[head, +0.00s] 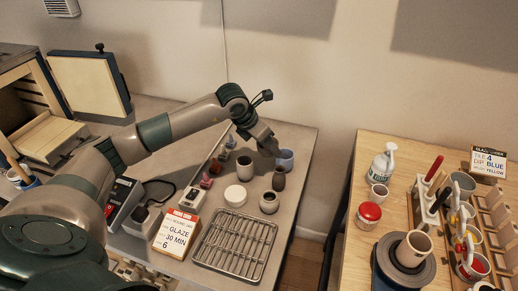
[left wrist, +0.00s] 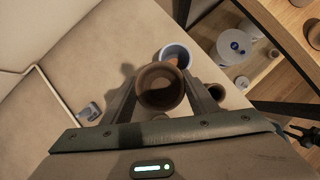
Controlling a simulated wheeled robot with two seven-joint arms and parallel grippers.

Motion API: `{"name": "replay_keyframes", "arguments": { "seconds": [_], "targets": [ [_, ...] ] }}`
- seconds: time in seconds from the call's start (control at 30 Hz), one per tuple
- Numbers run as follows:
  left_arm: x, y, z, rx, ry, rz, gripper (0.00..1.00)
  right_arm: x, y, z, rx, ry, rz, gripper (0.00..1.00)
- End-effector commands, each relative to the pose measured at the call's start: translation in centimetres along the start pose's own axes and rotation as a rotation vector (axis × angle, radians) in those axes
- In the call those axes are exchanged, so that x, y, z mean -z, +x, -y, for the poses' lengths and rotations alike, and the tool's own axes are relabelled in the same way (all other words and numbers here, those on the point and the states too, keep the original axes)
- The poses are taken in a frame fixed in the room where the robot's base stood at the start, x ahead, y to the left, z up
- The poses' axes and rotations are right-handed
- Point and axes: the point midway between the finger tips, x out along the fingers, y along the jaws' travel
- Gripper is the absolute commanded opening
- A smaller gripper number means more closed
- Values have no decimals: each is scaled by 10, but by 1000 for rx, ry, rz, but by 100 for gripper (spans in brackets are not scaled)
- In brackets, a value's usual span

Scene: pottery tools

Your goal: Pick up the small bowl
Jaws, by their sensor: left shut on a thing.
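My left gripper (head: 268,147) hangs over the far right part of the grey table in the head view. In the left wrist view, its two fingers (left wrist: 160,98) are closed on the sides of a small brown round bowl (left wrist: 161,86), whose open mouth faces the camera. In the head view the gripper mostly hides this bowl. I cannot tell how far it is above the table. My right gripper is not in view.
A blue mug (head: 286,160) stands close to the right of the gripper. A wire rack (head: 240,246) lies in front.

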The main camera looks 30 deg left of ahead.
Motion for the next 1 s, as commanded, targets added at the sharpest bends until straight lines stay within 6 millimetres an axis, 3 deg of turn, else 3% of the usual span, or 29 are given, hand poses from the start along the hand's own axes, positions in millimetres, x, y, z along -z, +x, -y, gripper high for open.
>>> {"name": "replay_keyframes", "arguments": {
  "seconds": [0.1,0.33,1.0],
  "targets": [
    [-5,-9,21,1,4,4,29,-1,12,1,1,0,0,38],
    [-12,-23,44,0,1,3,29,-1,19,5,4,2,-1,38],
    [-13,-26,49,0,1,1,29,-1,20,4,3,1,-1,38]
  ]
}}
